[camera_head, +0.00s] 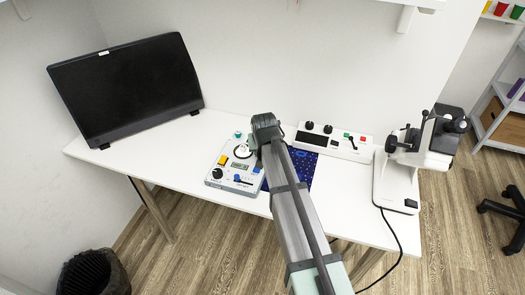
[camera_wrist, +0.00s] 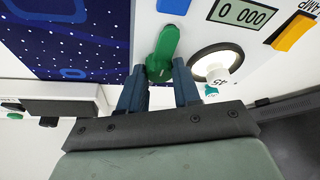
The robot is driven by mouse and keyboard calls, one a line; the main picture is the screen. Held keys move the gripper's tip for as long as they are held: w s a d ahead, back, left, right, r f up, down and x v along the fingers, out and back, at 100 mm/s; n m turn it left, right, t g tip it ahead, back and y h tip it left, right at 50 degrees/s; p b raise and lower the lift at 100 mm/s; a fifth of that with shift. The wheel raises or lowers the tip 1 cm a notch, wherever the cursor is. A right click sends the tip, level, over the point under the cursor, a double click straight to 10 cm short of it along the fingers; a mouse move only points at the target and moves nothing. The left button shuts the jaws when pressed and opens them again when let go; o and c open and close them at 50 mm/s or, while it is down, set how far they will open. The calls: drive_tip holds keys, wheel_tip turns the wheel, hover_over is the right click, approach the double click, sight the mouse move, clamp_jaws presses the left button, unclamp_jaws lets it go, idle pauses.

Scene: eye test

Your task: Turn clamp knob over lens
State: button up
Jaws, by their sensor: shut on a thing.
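A green, elongated knob (camera_wrist: 163,48), which looks like the clamp knob, stands on the white face of the control box (camera_head: 217,182). My gripper's two blue fingers (camera_wrist: 160,80) are shut on it, one on each side. Beside it, to the right in the wrist view, is a round bright lens (camera_wrist: 209,60) with a dark ring and a white stub in front. The knob points past the lens and does not cover it. In the head view my gripper (camera_head: 264,133) is at the box's right edge and hides the knob; a white round part (camera_head: 242,150) shows beside it.
A white panel (camera_head: 345,146), a microscope (camera_head: 398,180) and a monitor (camera_head: 128,85) stand around. The table's left part is clear.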

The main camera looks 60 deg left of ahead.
drive_tip(key=m+t, duration=0.1)
drive_tip(key=m, duration=0.3)
drive_tip(key=shift+s+a+h, duration=0.1)
drive_tip(key=shift+h, duration=0.3)
drive_tip(key=m, duration=0.2)
drive_tip(key=m+t+h, duration=0.1)
drive_tip(key=m, duration=0.1)
drive_tip(key=shift+a+h, duration=0.15)
drive_tip(key=shift+h, duration=0.15)
drive_tip(key=m, duration=0.2)
drive_tip(key=m+h, duration=0.1)
drive_tip(key=m, duration=0.2)
drive_tip(key=shift+s+a+t+h, duration=0.1)
drive_tip(key=shift+a+t+h, duration=0.05)
drive_tip(key=shift+t+h, duration=0.2)
drive_tip(key=shift+m+h, duration=0.75)
drive_tip(key=shift+m, duration=1.25)
drive_tip(key=o, duration=1)
drive_tip(key=shift+o, duration=0.2)
